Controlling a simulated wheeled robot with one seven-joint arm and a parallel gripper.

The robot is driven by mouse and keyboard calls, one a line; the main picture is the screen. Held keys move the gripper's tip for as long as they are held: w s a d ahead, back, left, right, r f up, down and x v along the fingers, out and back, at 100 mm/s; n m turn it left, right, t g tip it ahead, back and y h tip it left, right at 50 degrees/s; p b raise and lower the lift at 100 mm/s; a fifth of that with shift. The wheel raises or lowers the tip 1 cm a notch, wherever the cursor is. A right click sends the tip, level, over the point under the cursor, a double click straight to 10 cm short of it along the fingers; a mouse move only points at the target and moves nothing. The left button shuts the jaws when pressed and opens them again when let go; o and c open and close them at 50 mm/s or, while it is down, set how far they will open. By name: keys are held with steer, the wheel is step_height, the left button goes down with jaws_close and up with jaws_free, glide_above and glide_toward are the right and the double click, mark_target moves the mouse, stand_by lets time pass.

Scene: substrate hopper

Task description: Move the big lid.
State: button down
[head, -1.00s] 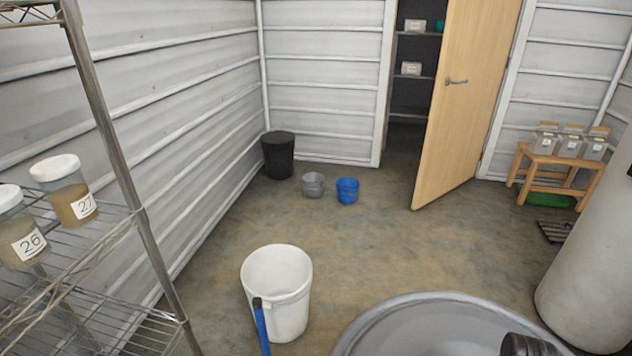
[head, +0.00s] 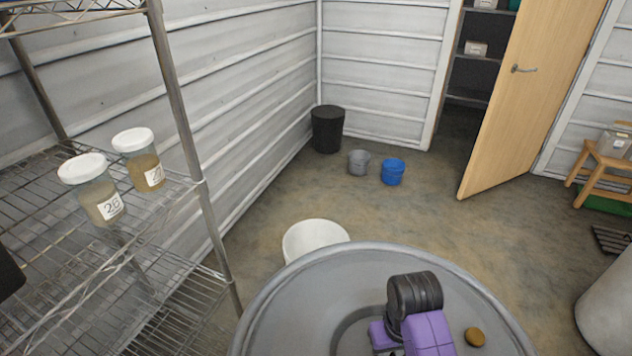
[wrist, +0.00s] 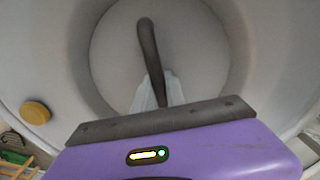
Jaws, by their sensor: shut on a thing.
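The big lid (head: 287,300) is a wide grey round disc with a raised rim and a sunken middle, at the bottom centre of the head view. It also fills most of the wrist view (wrist: 60,62). A dark bar handle (wrist: 148,42) crosses its sunken middle. My purple and black gripper (wrist: 157,92) is over the lid's middle and shut on this handle. The near edge of the lid is cut off in the head view, so I cannot tell what is under it. A brass-coloured knob (head: 475,337) sits on the lid.
A white bucket (head: 312,238) stands behind the lid, partly hidden by it. A wire shelf (head: 150,235) with jars 26 and 27 is at the left. Grey (head: 359,163) and blue (head: 393,172) buckets, a black bin (head: 327,130) and an open door (head: 530,100) are farther back.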

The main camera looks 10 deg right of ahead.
steer(key=shift+n, duration=0.6)
steer(key=a, duration=0.1)
steer(key=w+a+r, duration=0.1)
steer(key=a, duration=0.1)
steer(key=a+r, duration=0.1)
steer(key=shift+w+a+p, duration=0.2)
steer(key=shift+a+p, duration=0.1)
steer(key=shift+p, duration=0.05)
steer(key=shift+d, duration=0.1)
